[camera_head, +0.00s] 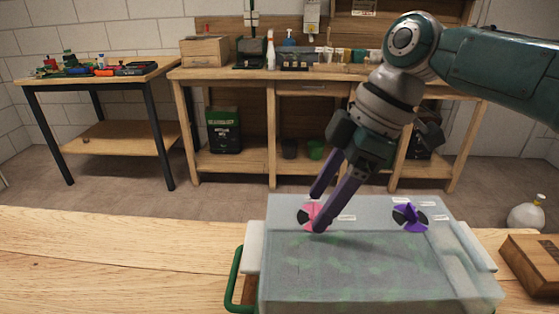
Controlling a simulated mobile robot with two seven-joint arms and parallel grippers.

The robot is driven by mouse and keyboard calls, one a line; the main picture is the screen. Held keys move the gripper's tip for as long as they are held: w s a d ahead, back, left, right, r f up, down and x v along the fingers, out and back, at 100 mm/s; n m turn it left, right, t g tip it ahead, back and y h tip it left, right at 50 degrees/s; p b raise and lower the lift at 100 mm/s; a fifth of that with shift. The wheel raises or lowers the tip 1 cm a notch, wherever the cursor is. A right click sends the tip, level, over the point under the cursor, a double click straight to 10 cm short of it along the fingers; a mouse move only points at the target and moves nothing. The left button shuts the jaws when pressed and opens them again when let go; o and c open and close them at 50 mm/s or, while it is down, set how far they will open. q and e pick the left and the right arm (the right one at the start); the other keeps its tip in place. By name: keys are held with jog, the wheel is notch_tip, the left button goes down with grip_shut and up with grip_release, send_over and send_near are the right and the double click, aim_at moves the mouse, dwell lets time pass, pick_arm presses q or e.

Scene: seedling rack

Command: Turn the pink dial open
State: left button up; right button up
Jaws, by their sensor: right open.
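The pink dial (306,214) sits at the left of the sloped top of a translucent seedling box (370,270). A purple dial (410,217) sits at the right of the same top. My right gripper (318,212) comes down from the upper right with its purple fingers spread open at the pink dial. One finger covers part of the dial, and I cannot tell whether the fingers touch it. Green seedlings show faintly through the lid. My left gripper is out of view.
The box stands on a wooden table (120,260), clear on the left. A green handle (234,280) sticks out at the box's left. Workbenches stand far behind.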

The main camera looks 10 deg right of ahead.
jog(key=v, duration=1)
jog(key=shift+p, duration=0.45)
jog(key=shift+s+f, duration=0.1)
jog(key=shift+f, duration=0.05)
jog(key=s+a+f+p, duration=0.1)
jog(key=s+f, duration=0.1)
jog(key=s+a+f+m+p, duration=0.1)
jog(key=s+a+f, duration=0.1)
jog(key=s, duration=0.1)
jog(key=s+a+f+m+p, duration=0.1)
jog(key=s, duration=0.1)
jog(key=shift+s+a+f+h, duration=0.25)
jog(key=shift+s+f+h, duration=0.05)
jog(key=shift+f, duration=0.1)
jog(key=s+d+r+m+t+h+p, duration=0.1)
jog(key=s+d+r+m+h+p, duration=0.15)
jog(key=s+m, duration=0.45)
jog(key=s+d+r+m+t+h+p, duration=0.1)
jog(key=s+d+m+p, duration=0.2)
jog(key=s, duration=0.7)
notch_tip(320, 180, up, 38)
jog(key=m+p, duration=0.1)
jog(key=p, duration=3.6)
jog(key=shift+w+f, duration=0.15)
jog(key=shift+f, duration=0.05)
jog(key=shift+a, duration=0.15)
